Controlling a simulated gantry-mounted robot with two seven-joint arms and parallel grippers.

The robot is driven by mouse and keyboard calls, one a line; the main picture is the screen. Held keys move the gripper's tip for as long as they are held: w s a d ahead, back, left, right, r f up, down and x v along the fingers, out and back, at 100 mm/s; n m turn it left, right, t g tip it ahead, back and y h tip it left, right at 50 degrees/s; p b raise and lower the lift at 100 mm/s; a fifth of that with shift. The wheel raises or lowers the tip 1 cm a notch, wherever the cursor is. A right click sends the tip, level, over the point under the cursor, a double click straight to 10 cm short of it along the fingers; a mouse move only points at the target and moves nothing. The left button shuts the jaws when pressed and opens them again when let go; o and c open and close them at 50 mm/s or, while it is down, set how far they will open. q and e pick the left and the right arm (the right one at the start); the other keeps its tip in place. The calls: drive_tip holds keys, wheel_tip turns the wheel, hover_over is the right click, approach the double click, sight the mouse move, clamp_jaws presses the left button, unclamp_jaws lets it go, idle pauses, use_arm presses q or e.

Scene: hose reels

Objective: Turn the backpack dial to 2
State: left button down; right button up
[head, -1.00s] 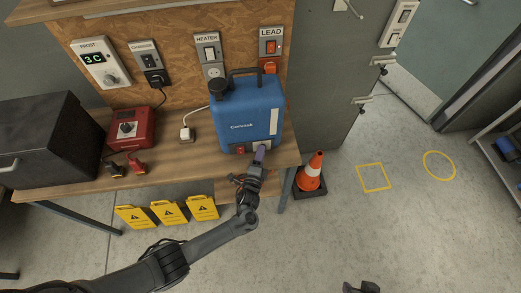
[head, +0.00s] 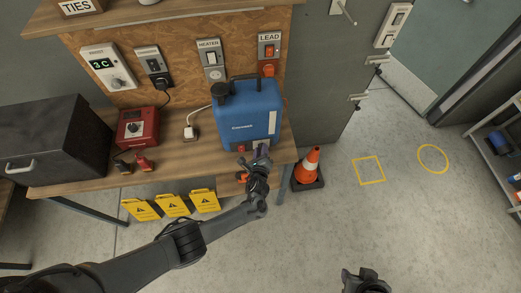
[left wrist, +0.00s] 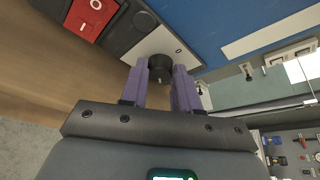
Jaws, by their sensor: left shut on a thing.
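The blue backpack unit (head: 250,115) stands upright on the wooden bench. Its black dial (left wrist: 161,66) sits on a pale plate (left wrist: 150,42) on its lower front, beside a red rocker switch (left wrist: 93,14). My left gripper (head: 262,152) is at that plate; in the left wrist view its purple fingers (left wrist: 160,75) are on either side of the dial, shut on it. The dial's pointer and numbers are too small or hidden to read. My right gripper (head: 365,280) shows partly at the bottom edge, away from the bench; its jaw state is unclear.
A red box with a knob (head: 137,127) and a black case (head: 50,140) stand to the left on the bench. Yellow signs (head: 173,205) and an orange cone (head: 309,165) are below. Wall switches are behind. Floor to the right is mostly clear.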

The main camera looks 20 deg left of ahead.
use_arm(q)
drive_tip(key=shift+w+d+m+g+y, duration=0.1)
drive_tip(key=shift+m+g+y, duration=0.2)
drive_tip(key=shift+m, duration=0.5)
drive_tip(key=c, duration=0.8)
unclamp_jaws()
drive_tip(key=shift+r, duration=0.1)
